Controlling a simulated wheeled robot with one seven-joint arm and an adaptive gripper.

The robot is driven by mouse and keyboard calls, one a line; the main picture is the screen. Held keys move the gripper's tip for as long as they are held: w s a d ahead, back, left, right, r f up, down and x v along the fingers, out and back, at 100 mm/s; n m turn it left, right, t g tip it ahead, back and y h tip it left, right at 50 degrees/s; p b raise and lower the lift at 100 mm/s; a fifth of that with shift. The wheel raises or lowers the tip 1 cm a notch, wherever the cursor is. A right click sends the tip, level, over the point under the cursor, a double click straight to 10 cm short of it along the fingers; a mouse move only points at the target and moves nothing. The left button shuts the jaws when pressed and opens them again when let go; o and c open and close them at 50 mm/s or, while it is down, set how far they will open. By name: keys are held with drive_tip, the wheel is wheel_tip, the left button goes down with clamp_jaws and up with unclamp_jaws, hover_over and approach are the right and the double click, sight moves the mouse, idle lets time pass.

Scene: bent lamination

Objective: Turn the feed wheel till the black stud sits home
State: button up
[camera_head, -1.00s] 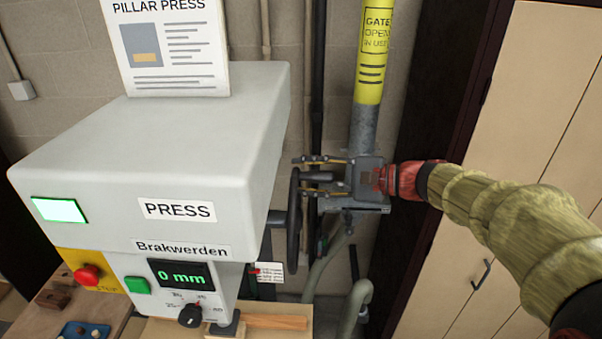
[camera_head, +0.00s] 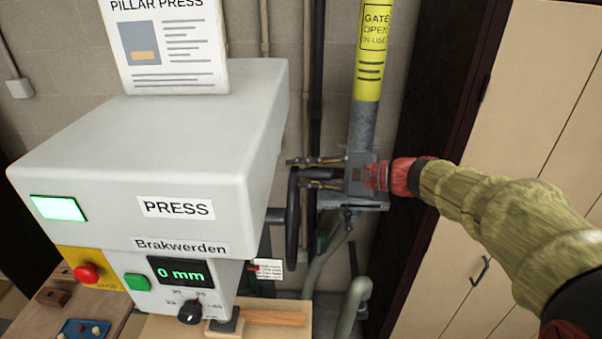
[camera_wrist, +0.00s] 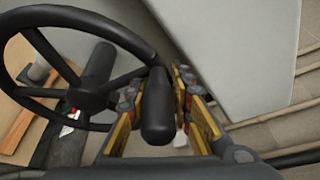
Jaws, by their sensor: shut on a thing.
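The feed wheel (camera_head: 293,225) is a dark spoked wheel, seen almost edge-on at the press's right side. The wrist view shows its rim (camera_wrist: 100,27), spokes and hub from close by. My gripper (camera_head: 312,173) is at the wheel's upper part, with its yellow-padded fingers on both sides of the dark crank handle (camera_wrist: 157,112). It is shut on that handle. The press (camera_head: 150,150) has a green display (camera_head: 181,272) reading 0 mm. I cannot make out the black stud for certain in either view; the press head may hide it.
A yellow-marked post (camera_head: 370,55) stands close behind my gripper. Tan cabinet doors (camera_head: 520,110) are at the right. The press front carries a red button (camera_head: 87,273), a green button (camera_head: 137,282) and a black selector knob (camera_head: 190,312). A wooden piece (camera_head: 272,318) lies below.

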drive_tip(key=shift+s+f, duration=0.1)
drive_tip(key=shift+f, duration=0.25)
clamp_jaws()
